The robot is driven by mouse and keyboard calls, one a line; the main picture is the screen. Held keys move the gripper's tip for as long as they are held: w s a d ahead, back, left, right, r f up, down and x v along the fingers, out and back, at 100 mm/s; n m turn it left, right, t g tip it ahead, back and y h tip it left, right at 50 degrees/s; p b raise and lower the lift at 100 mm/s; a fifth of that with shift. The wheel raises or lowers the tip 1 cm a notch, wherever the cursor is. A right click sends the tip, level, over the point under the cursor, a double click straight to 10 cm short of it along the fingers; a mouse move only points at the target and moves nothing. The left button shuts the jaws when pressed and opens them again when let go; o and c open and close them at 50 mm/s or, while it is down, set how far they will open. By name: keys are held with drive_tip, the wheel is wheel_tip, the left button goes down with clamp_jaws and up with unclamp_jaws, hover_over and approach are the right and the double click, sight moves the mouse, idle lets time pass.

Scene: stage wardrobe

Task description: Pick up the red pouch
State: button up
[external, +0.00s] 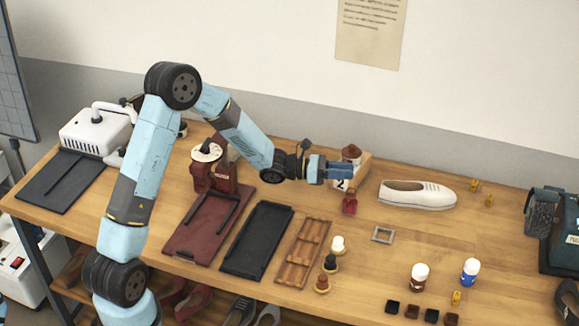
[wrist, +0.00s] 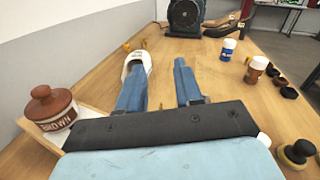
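The red pouch (external: 349,204) is small and sits upright on the wooden table, just below the gripper and in front of the wooden box with the brown jar in the external view. I cannot make it out in the wrist view, where my gripper covers the near table. My gripper (external: 346,171) is stretched out level above the pouch, pointing right. In the wrist view my gripper (wrist: 159,68) shows two blue fingers spread apart with bare table between them. It is open and empty.
A brown-lidded jar (wrist: 52,110) stands close to my gripper. A white shoe (external: 417,194) lies to the right. A small grey frame (external: 383,235), shoe-care bottles (external: 419,276) and a wooden rack (external: 303,254) are nearer the front. The table between pouch and frame is clear.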

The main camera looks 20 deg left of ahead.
sight(350, 200)
wheel_tip(350, 200, down, 7)
drive_tip(key=shift+r, duration=0.15)
drive_tip(key=shift+x, duration=2.5)
clamp_jaws()
